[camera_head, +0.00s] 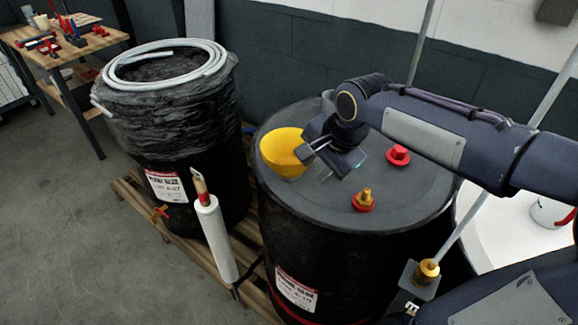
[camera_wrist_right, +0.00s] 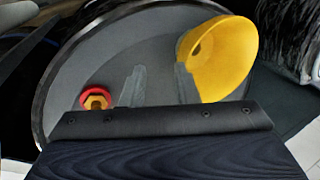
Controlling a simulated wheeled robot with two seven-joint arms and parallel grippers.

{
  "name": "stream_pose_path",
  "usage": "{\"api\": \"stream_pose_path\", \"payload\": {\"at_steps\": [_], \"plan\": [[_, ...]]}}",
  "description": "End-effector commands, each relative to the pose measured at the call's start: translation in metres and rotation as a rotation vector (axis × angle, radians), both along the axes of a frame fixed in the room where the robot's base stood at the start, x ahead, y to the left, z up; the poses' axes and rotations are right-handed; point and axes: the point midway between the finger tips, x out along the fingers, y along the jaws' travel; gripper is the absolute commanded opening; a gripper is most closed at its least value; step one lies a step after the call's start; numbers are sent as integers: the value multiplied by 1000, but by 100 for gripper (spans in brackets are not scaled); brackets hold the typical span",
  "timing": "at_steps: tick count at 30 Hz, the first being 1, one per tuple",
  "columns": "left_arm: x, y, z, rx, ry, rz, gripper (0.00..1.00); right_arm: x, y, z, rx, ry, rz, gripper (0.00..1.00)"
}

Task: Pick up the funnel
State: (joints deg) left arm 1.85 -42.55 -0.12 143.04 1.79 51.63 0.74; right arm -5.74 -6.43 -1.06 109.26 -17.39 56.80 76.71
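The yellow funnel (camera_head: 283,152) lies on the grey lid of the right black drum, at the lid's left side. My right gripper (camera_head: 314,161) is just to the right of the funnel, above the lid. In the right wrist view, its two fingers (camera_wrist_right: 158,86) stand apart with only grey lid visible between them. The right-hand finger overlaps the edge of the funnel (camera_wrist_right: 230,58); I cannot tell whether they touch. My left gripper is not in view.
A red cap (camera_head: 398,155) and a red-and-brass fitting (camera_head: 364,200) stand on the drum lid (camera_head: 310,205). A second drum (camera_head: 165,125) with a white hose coil (camera_head: 165,65) is at left. A white roll (camera_head: 217,240) stands in front. A wooden workbench (camera_head: 95,42) is far left.

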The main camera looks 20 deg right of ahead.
Motion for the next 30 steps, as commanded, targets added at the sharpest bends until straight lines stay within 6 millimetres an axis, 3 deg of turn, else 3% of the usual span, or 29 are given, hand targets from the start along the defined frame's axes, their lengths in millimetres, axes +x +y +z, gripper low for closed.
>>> {"api": "stream_pose_path", "payload": {"at_steps": [3, 6, 11, 30], "plan": [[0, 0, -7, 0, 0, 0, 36, 28, 0, -6, 19, 22, -143, 28], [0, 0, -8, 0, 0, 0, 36, 38, 0, -6, 28, 27, -204, 28], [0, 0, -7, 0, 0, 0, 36, 41, 0, -9, 30, 28, -221, 28], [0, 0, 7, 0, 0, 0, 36, 72, 1, -76, 31, 30, -219, 28]]}}
